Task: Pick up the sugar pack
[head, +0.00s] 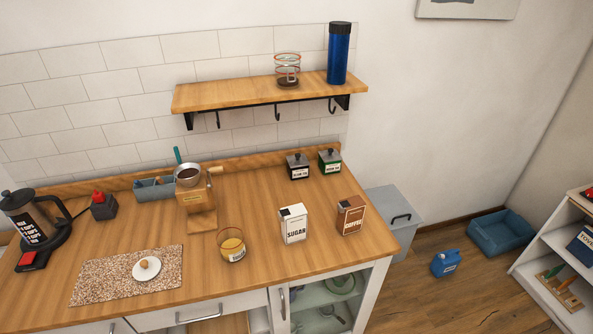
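The sugar pack (294,224) is a white box with a dark marking on top and the word SUGAR on its front. It stands upright on the wooden counter (262,189), right of the middle. A brown coffee pack (351,215) stands just to its right, with a small gap between them. Neither of my grippers shows in the head view.
A shelf (255,94) overhangs the rear. Counter around the pack is clear.

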